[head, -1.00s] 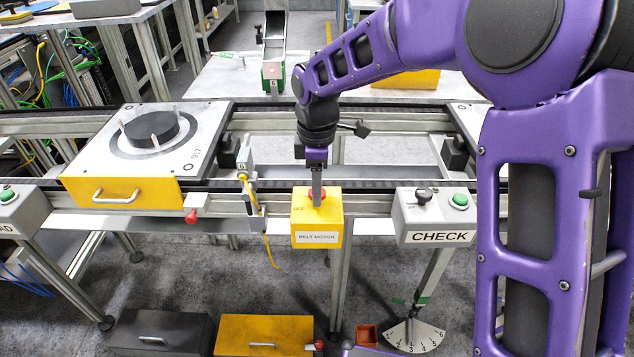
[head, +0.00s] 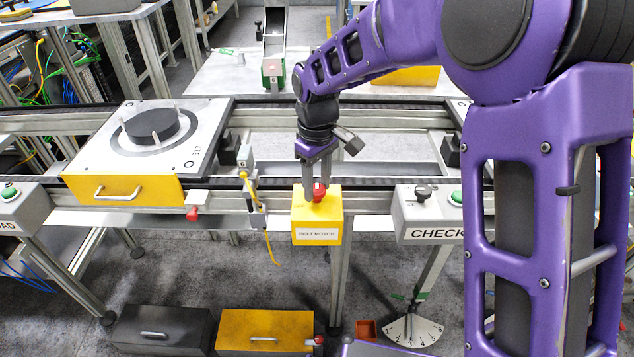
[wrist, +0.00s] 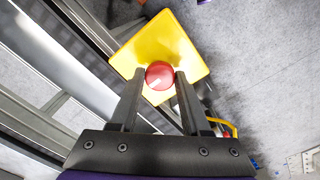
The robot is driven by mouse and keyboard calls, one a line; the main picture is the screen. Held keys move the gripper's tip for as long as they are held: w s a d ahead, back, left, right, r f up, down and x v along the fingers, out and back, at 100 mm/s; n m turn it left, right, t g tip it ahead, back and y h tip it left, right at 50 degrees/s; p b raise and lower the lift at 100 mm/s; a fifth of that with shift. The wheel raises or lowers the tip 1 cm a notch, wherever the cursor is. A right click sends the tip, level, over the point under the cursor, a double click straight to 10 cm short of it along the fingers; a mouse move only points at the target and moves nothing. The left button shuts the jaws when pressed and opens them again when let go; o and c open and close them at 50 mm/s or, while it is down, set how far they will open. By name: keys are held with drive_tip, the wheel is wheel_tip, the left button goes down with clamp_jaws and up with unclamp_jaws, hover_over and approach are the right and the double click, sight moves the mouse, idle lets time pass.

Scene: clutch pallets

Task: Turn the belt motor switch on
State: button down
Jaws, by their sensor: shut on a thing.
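The belt motor switch is a yellow box (head: 317,222) labelled "BELT MOTOR" on the front of the conveyor frame, with a red knob (head: 319,188) on its top. Part of the word "OFF" shows left of the knob in the head view. My gripper (head: 315,193) points down at the box with its fingers on either side of the knob. In the wrist view the gripper (wrist: 158,78) is shut on the round red knob (wrist: 159,74), which bears a short pale mark. The yellow box (wrist: 180,45) shows behind it.
A pallet (head: 105,150) with a black disc and a yellow handled front sits on the conveyor at left. A grey CHECK box (head: 425,212) with a black knob and green button is at right. A yellow cable hangs left of the switch.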

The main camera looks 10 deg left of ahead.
sight(317, 188)
drive_tip(key=shift+m, duration=0.3)
drive_tip(key=shift+c, duration=1.8)
unclamp_jaws()
drive_tip(key=shift+r, duration=0.1)
wheel_tip(317, 188, up, 17)
drive_tip(key=p, duration=0.2)
drive_tip(key=shift+r, duration=0.15)
drive_tip(key=shift+w, duration=0.1)
